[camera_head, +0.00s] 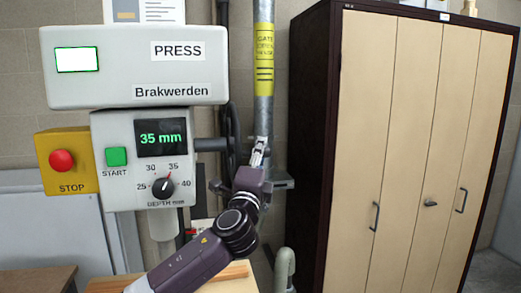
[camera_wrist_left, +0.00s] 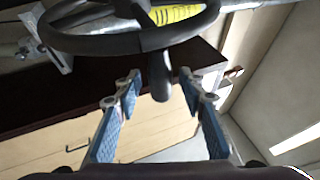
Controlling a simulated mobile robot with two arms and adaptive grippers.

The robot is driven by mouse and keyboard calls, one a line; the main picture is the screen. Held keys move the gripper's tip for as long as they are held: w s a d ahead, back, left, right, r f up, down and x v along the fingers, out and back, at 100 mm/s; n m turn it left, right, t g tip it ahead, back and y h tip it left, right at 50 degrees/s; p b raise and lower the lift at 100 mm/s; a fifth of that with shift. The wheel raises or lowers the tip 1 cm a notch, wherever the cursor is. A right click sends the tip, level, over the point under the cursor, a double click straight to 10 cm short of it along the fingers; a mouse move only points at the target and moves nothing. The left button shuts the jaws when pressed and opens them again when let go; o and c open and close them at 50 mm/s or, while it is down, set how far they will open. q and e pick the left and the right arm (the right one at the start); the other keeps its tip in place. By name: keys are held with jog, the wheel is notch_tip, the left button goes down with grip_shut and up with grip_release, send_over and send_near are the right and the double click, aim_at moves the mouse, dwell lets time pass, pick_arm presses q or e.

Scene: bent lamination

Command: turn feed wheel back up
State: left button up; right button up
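The feed wheel (camera_head: 232,125) is a dark ring at the right side of the press, seen nearly edge-on in the head view. In the left wrist view the wheel (camera_wrist_left: 120,42) crosses the top, and its dark handle (camera_wrist_left: 161,80) points down toward my gripper. My left gripper (camera_head: 260,150) is up beside the wheel, in front of the grey post. In the left wrist view its blue-padded fingers (camera_wrist_left: 160,88) are apart, with the handle's end between their tips and gaps on both sides. The depth display (camera_head: 162,139) reads 35 mm. My right gripper is in neither view.
The press head (camera_head: 135,100) is left of the wheel, with a depth knob (camera_head: 163,188), green START button (camera_head: 116,156) and red STOP button (camera_head: 61,160). A grey post (camera_head: 264,90) with a yellow label stands behind my gripper. A tall cabinet (camera_head: 400,150) fills the right.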

pick_arm(q)
jog(key=shift+w+r, duration=0.1)
jog(key=shift+w, duration=0.2)
grip_shut()
